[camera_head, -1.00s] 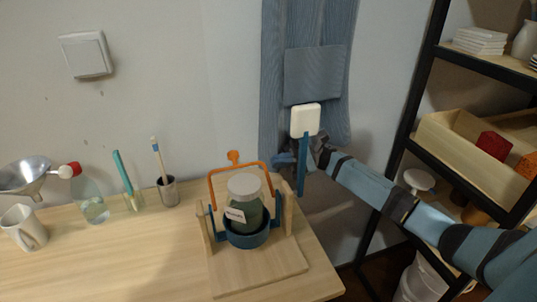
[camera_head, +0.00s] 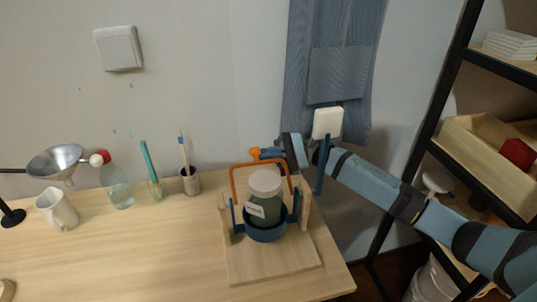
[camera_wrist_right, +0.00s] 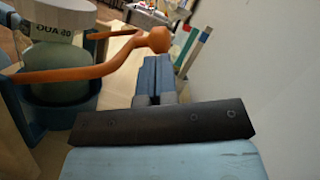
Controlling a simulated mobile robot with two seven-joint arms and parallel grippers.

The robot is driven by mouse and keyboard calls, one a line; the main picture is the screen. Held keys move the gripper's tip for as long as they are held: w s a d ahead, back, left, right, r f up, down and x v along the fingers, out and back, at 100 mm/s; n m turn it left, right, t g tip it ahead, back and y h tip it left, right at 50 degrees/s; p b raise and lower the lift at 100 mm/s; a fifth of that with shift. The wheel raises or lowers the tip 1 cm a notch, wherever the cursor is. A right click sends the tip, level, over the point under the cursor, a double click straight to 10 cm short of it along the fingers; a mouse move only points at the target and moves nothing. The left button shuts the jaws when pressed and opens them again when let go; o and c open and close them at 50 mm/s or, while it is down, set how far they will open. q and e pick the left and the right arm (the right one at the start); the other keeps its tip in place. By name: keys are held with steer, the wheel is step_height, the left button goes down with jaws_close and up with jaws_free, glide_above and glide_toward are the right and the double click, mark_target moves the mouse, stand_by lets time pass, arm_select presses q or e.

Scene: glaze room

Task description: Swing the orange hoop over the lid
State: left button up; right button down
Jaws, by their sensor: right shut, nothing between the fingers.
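The orange hoop (camera_head: 235,183) stands raised behind the jar, pivoted on the wooden stand, with an orange knob (camera_head: 255,153) at its top. The jar is green glass with a label (camera_head: 255,210) and a pale round lid (camera_head: 266,182); it sits in a blue ring (camera_head: 266,234). My right gripper (camera_head: 268,153) is shut and empty, its tips close beside the knob. In the right wrist view the knob (camera_wrist_right: 160,39) is just beyond the shut fingers (camera_wrist_right: 152,62); whether they touch is unclear. The hoop bar (camera_wrist_right: 80,74) runs left past the lid (camera_wrist_right: 60,14). My left gripper is out of view.
A grey apron (camera_head: 335,75) hangs behind my right arm. A black shelf frame (camera_head: 440,115) is at right. The front-left tabletop (camera_head: 130,260) is mostly clear.

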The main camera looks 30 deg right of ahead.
arm_select(q)
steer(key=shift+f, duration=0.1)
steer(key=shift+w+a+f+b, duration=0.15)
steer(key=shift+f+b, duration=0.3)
steer(key=shift+b, duration=0.55)
arm_select(e)
steer(key=shift+s+r+n, duration=0.1)
steer(key=shift+r+n, duration=0.15)
steer(key=shift+n, duration=0.25)
